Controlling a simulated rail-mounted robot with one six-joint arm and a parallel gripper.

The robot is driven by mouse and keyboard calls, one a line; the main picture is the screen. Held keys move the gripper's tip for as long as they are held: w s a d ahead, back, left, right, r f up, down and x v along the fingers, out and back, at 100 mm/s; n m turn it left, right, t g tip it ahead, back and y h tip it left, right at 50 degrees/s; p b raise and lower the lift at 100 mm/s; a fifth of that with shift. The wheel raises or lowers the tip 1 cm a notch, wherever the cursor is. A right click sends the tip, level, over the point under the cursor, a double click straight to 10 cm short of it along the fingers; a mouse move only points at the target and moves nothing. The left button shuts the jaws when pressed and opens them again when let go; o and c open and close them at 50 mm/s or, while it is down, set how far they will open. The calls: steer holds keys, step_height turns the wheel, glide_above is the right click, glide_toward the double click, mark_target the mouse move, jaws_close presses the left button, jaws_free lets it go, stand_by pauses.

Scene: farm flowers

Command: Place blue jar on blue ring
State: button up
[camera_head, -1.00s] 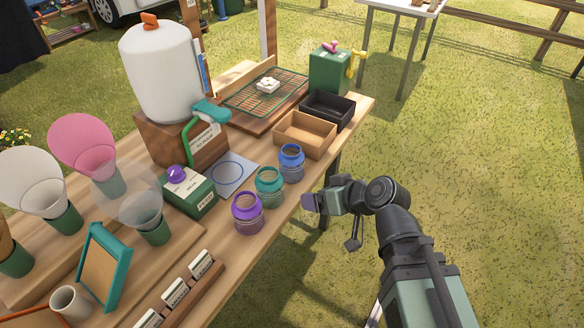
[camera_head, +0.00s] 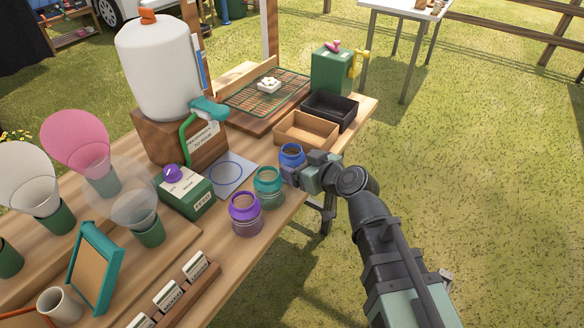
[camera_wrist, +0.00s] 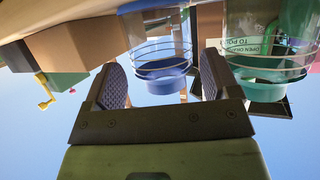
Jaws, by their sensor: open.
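The blue jar (camera_head: 291,152) stands near the table's front edge, at the right end of a row with the teal jar and the purple jar. My gripper (camera_head: 299,173) is at its near right side and hides part of its lower body. In the wrist view, which looks upside down, the blue jar (camera_wrist: 160,68) shows between the two spread fingers of my gripper (camera_wrist: 162,78). The gripper is open, with a gap on each side of the jar. The blue ring (camera_head: 227,174) is a thin outline on a pale square card, left of the jars, with nothing on it.
The teal jar (camera_head: 268,187) is close left of the blue jar, and the purple jar (camera_head: 245,214) stands beyond it. A brown tray (camera_head: 306,133) is just behind the blue jar. A green box (camera_head: 183,190) and a large white dispenser (camera_head: 158,75) flank the ring card.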

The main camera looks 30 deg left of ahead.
mark_target(294, 163)
steer(key=x, duration=0.3)
steer(key=shift+a+f+b, duration=0.2)
steer(key=shift+b, duration=0.2)
steer(key=shift+r, duration=0.1)
steer(key=shift+c, duration=0.6)
steer(key=c, duration=0.7)
steer(key=shift+c, duration=0.2)
step_height(294, 163, up, 20)
steer(key=p, duration=2)
